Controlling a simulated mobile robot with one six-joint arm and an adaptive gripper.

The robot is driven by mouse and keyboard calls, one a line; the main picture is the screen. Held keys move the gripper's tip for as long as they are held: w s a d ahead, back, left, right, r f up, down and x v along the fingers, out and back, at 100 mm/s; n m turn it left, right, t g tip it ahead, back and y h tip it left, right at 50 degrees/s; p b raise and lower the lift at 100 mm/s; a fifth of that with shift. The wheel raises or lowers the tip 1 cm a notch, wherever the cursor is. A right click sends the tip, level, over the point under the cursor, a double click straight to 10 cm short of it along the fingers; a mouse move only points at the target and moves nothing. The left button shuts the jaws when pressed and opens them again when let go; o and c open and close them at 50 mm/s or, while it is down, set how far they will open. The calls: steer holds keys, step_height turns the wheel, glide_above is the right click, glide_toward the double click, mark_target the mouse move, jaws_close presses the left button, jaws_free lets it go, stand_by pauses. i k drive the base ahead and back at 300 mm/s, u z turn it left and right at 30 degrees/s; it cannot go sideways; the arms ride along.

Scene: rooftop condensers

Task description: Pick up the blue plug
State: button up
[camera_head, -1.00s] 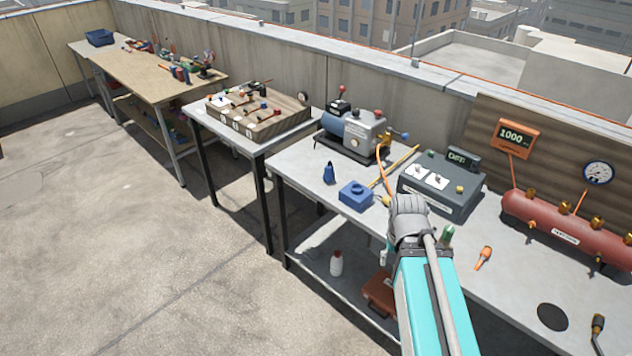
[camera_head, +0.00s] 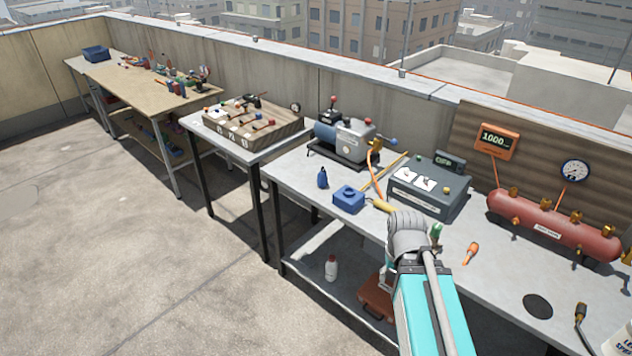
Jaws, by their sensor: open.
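A small dark blue object with a narrow top, the likeliest blue plug (camera_head: 322,178), stands upright on the grey workbench (camera_head: 300,172) near its left end. It stands clear of the blue block beside it. My gripper (camera_head: 407,232) is seen from behind at the end of my teal arm, above the bench, to the right of the blue object and lower in the picture. It is open, and its fingertips are mostly hidden behind its own body. Nothing shows held in it.
A blue block (camera_head: 348,200) with a round hole and a yellow-handled tool (camera_head: 383,205) on an orange hose lie between. A pump (camera_head: 345,140) and a grey control box (camera_head: 428,190) stand behind. A red tank (camera_head: 553,225) is at right. The bench's front left is clear.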

mark_target(321, 180)
steer(key=z, duration=0.1)
steer(key=i, duration=0.95)
steer(key=u, duration=0.05)
